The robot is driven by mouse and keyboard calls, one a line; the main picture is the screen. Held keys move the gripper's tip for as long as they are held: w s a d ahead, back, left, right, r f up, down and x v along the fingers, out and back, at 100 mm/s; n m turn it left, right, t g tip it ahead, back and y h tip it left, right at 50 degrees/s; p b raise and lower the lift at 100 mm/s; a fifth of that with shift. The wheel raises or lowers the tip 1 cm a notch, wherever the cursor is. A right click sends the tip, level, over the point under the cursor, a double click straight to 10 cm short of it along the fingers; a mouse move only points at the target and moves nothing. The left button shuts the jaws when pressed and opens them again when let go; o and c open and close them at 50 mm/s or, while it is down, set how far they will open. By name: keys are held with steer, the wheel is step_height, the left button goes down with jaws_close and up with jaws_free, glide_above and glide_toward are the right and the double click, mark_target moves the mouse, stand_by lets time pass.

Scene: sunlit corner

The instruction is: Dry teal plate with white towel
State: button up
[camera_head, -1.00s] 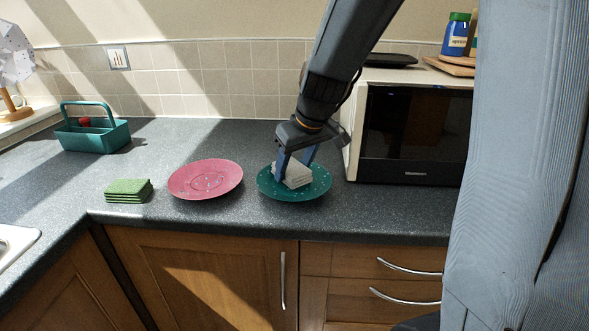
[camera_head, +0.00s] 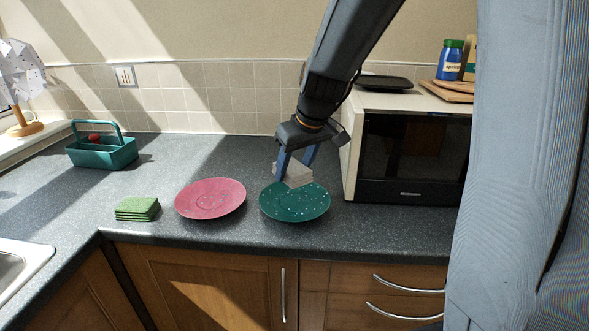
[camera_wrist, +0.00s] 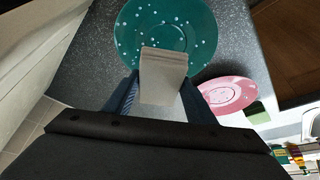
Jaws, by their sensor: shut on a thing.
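The teal plate (camera_head: 300,204) lies on the counter left of the microwave, with pale dots like water drops on its face. It also shows in the wrist view (camera_wrist: 165,22), where the dots are scattered over it. My gripper (camera_head: 294,172) is shut on the white towel (camera_head: 291,172), a small folded block. The towel hangs over the plate's back part and hides some of its rim. In the wrist view the towel (camera_wrist: 163,75) sits between the two fingers and overlaps the plate's near edge. I cannot tell whether it touches the plate.
A pink plate (camera_head: 211,199) lies just left of the teal one. A green folded cloth stack (camera_head: 137,208) and a teal caddy (camera_head: 103,152) are farther left. The microwave (camera_head: 412,150) stands close on the right. The counter behind the plates is clear.

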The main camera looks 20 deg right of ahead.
mark_target(291, 165)
steer(key=shift+r+p, duration=1.25)
steer(key=shift+r, duration=0.25)
steer(key=shift+s+f, duration=0.1)
steer(key=shift+s, duration=0.05)
